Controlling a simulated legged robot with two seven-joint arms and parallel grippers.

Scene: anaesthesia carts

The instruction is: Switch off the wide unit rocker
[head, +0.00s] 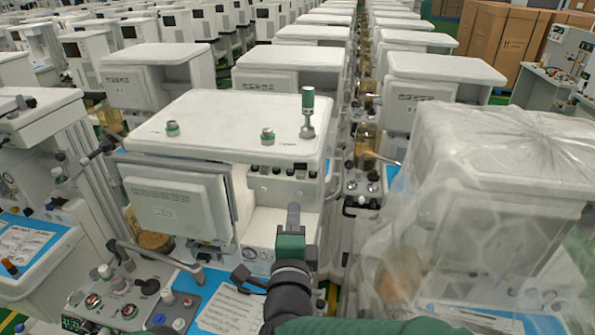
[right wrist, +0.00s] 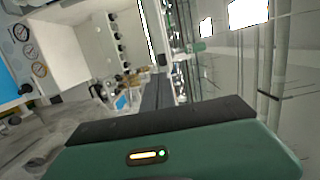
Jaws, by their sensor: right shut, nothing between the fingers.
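The nearest wide white unit (head: 225,120) stands in the middle of the head view, with a row of small dark controls (head: 283,170) under its top's front edge. I cannot tell which control, if any, is the rocker. My right gripper (head: 293,212) is shut and empty, pointing away from me in front of the unit's lower right face and covering part of it. In the right wrist view its dark fingers (right wrist: 158,90) point past the unit's side. A row of dark controls (right wrist: 119,47) shows left of them. My left gripper is out of view.
A unit under clear plastic (head: 480,200) stands close on the right. A monitor (head: 175,203) and lower control panel (head: 125,300) are at the left. Papers on a blue surface (head: 230,308) lie below. More carts fill the rows behind, with a narrow gap between them.

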